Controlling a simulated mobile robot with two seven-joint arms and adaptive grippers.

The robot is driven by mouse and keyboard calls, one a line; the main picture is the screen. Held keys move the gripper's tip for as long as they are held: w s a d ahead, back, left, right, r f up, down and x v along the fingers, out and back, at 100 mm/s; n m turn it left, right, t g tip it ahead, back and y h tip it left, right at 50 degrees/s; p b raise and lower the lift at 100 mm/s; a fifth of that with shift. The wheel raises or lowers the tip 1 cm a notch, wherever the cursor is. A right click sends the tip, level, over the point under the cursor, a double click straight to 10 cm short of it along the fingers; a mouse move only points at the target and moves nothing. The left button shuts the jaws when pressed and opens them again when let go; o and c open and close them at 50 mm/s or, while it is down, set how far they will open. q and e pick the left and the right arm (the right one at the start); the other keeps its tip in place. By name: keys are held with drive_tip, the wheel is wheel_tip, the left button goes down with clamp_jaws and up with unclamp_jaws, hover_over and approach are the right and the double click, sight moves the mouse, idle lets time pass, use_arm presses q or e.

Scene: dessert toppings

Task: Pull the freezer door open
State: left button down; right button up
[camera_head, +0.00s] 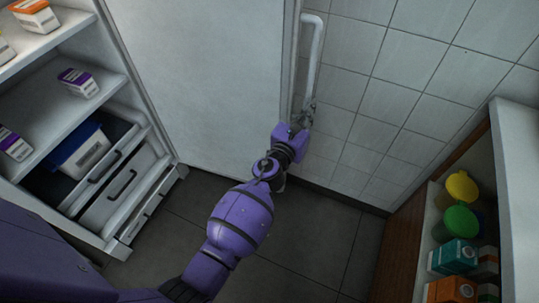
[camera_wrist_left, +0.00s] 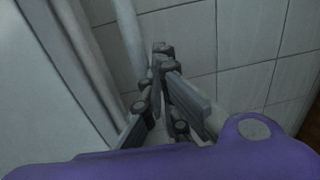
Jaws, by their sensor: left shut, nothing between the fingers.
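The freezer door (camera_head: 205,80) stands swung wide open, its light grey panel across the top middle of the head view. Its white bar handle (camera_head: 316,55) runs along the door's right edge. My left gripper (camera_head: 306,112) is at the handle's lower end. In the left wrist view the gripper's fingers (camera_wrist_left: 162,52) are shut with nothing between them. The handle bar (camera_wrist_left: 129,35) passes just left of the fingertips there, and the door edge (camera_wrist_left: 70,60) is farther left. I cannot tell whether the fingers touch the handle. My right gripper is not in view.
The open freezer interior at left has shelves (camera_head: 55,95) with small boxes (camera_head: 78,82), a blue-and-white tub (camera_head: 80,150) and drawers (camera_head: 122,190). A tiled wall (camera_head: 400,90) stands beyond the handle. A cabinet (camera_head: 515,150) with colored containers is at right. Bare floor (camera_head: 310,235) lies between.

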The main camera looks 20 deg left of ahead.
use_arm(q)
drive_tip(key=s+a, duration=0.2)
drive_tip(key=s, duration=0.9)
drive_tip(key=shift+s+r, duration=0.15)
drive_tip(key=shift+s, duration=0.25)
drive_tip(key=shift+s, duration=0.1)
